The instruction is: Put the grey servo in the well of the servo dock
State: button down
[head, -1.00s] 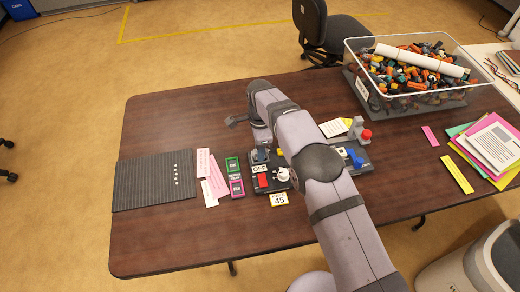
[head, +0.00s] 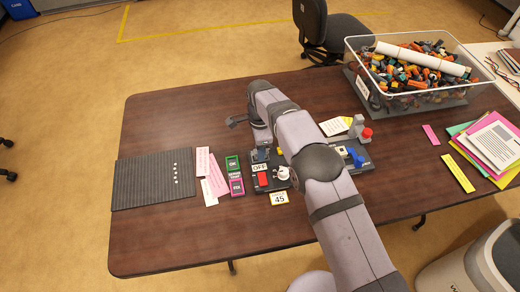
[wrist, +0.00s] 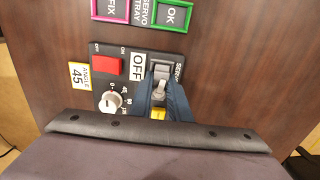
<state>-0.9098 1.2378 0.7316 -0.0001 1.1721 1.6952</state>
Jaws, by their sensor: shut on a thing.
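The grey servo (wrist: 160,78) is between the fingertips of my gripper (wrist: 161,84) in the wrist view, with a pale piece on top. My gripper is shut on it, its dark blue fingers on either side. The servo is at the dark servo dock (wrist: 166,58), by the SERVO label; I cannot tell whether it is fully seated in the well.
Beside the dock are a red switch (wrist: 107,66), an OFF display (wrist: 137,66), a white dial (wrist: 109,102) and an ANGLE 45 card (wrist: 78,76). The green OK frame (wrist: 175,14) and magenta FIX frame (wrist: 110,9) lie nearby. A clear parts bin (head: 372,100) stands at the back right.

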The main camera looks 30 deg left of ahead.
jog(key=shift+f, duration=0.15)
dwell(0.4)
jog(key=c, duration=1.2)
grip_release()
jog(key=shift+r+p, duration=2.45)
jog(key=shift+r, duration=1.6)
